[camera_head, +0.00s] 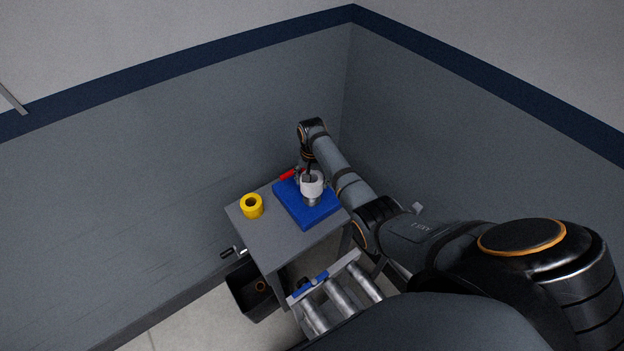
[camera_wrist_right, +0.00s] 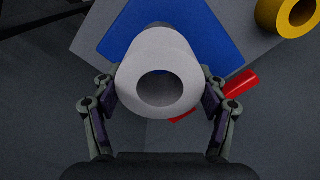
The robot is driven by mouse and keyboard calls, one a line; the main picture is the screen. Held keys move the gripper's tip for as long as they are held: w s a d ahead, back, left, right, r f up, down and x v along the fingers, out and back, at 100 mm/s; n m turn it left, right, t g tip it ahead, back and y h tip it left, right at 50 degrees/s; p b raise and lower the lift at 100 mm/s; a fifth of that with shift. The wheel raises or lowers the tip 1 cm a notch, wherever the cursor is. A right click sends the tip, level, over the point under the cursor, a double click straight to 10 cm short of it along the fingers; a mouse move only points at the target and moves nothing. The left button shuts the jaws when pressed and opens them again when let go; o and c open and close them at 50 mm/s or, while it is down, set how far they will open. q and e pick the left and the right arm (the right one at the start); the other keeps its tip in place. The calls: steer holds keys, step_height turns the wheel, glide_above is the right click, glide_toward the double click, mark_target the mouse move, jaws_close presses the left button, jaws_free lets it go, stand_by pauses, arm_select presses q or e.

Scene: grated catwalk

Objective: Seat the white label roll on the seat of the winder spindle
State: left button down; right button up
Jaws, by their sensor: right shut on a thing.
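The white label roll (camera_head: 312,182) is between the fingers of my right gripper (camera_head: 309,177), over the blue base (camera_head: 304,214) on the small grey table. A grey cylindrical part of the spindle (camera_head: 311,201) shows just below the roll. In the right wrist view the roll (camera_wrist_right: 150,48) is gripped from both sides by the right gripper (camera_wrist_right: 160,98), with its open bore facing the camera. The bore looks dark, and no post shows in it. I cannot tell whether the roll touches the spindle or its seat. My left gripper is out of view.
A yellow roll (camera_head: 251,206) stands on the grey table (camera_head: 268,242), left of the blue base. A red object (camera_head: 288,175) lies behind the base. A dark bin (camera_head: 246,298) and a roller stand (camera_head: 340,298) are at the table's front. Walls close in behind.

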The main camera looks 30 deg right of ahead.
steer(key=shift+p, duration=0.35)
stand_by(0.6)
stand_by(0.5)
steer(key=shift+f+b, duration=2.2)
steer(key=shift+f, duration=0.75)
steer(key=o, duration=1.4)
steer(key=shift+c, duration=0.2)
step_height(320, 180, up, 8)
steer(key=p, duration=0.8)
steer(key=shift+r+p, duration=0.1)
steer(key=shift+p, duration=0.3)
